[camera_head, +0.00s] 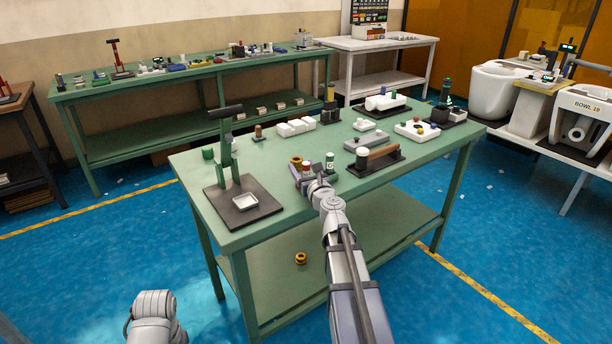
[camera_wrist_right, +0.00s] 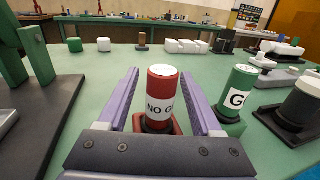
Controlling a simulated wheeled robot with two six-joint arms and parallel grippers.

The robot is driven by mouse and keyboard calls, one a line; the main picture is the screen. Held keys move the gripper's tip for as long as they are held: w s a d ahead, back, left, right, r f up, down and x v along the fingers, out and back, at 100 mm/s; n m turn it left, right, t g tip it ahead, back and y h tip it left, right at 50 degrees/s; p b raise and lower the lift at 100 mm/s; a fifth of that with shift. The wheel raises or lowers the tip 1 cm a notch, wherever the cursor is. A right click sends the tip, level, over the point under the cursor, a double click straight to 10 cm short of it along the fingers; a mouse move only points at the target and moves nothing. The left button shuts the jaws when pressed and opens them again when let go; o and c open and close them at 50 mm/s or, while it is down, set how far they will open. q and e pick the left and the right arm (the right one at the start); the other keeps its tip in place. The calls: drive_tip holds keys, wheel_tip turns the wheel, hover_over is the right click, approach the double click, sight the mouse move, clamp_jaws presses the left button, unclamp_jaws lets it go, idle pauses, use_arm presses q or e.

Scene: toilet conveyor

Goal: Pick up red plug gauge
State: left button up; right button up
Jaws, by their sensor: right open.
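The red plug gauge (camera_wrist_right: 162,88) stands upright in a red base on the green table, with a white "NO G..." label and a pale top. It also shows small in the head view (camera_head: 306,166). My right gripper (camera_wrist_right: 161,76) is open, with one lilac finger on each side of the gauge and a visible gap on both sides. My left gripper is not in view.
A green gauge (camera_wrist_right: 238,92) labelled "G" stands just right of the right finger. A dark stand (camera_head: 242,203) with a green post is to the left. A yellow-black ring (camera_head: 300,258) lies on the lower shelf.

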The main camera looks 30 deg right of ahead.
drive_tip(key=shift+w, duration=0.2)
clamp_jaws()
idle(0.4)
